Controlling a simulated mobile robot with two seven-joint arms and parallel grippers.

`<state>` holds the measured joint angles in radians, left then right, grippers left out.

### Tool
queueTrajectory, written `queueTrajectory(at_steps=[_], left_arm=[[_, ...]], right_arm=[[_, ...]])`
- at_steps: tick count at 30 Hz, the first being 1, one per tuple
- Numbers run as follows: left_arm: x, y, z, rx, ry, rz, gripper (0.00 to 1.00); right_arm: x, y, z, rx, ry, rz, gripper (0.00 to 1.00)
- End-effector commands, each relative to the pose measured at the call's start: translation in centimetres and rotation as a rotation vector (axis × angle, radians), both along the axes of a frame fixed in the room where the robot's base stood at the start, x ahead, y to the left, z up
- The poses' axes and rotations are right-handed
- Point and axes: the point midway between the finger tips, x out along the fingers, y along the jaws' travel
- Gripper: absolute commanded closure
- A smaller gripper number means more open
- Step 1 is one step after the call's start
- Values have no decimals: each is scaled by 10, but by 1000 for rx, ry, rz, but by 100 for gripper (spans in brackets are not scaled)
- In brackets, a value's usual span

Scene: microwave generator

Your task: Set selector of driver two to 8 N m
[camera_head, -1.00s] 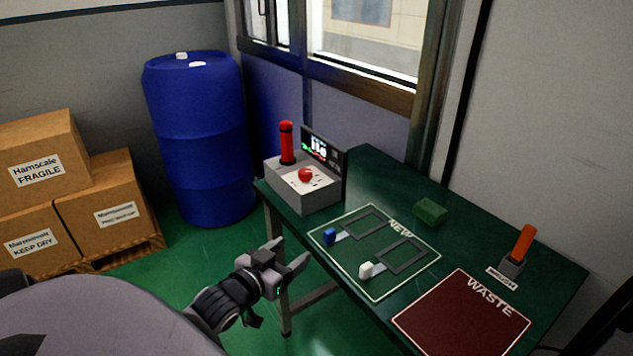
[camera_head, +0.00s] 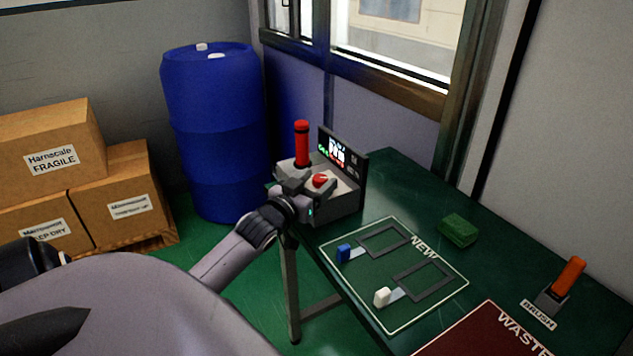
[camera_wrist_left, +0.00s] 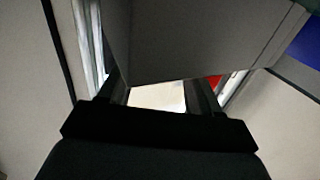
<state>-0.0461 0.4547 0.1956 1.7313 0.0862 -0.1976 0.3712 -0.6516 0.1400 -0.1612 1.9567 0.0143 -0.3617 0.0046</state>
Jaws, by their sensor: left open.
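A grey station box (camera_head: 343,208) stands at the table's far left corner. On its top are an upright red cylinder (camera_head: 302,145) and a round red knob (camera_head: 320,180). A dark panel with a lit screen (camera_head: 337,152) stands behind; its text is too small to read. I cannot tell which part is driver two's selector. My left gripper (camera_head: 302,180) is open, over the near left part of the box by the knob, hiding some of its top. In the left wrist view a large grey surface (camera_wrist_left: 190,40) lies close to the open fingers. My right gripper is not in view.
The green table has an outlined NEW area (camera_head: 370,290) with a blue piece (camera_head: 344,253) and a white piece (camera_head: 382,297). A green block (camera_head: 459,230), an orange-handled brush (camera_head: 568,277) and a red WASTE area (camera_head: 480,338) are on the right. A blue barrel (camera_head: 213,130) stands behind left.

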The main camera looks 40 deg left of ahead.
Motion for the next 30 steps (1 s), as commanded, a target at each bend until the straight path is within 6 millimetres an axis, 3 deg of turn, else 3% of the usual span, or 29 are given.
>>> queueTrajectory(at_steps=[11,16,30], left_arm=[[4,1,0,1,0,0,37],[4,1,0,1,0,0,92],[4,3,0,7,3,-59,93]], right_arm=[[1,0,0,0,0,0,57],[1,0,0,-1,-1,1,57],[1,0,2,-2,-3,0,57]])
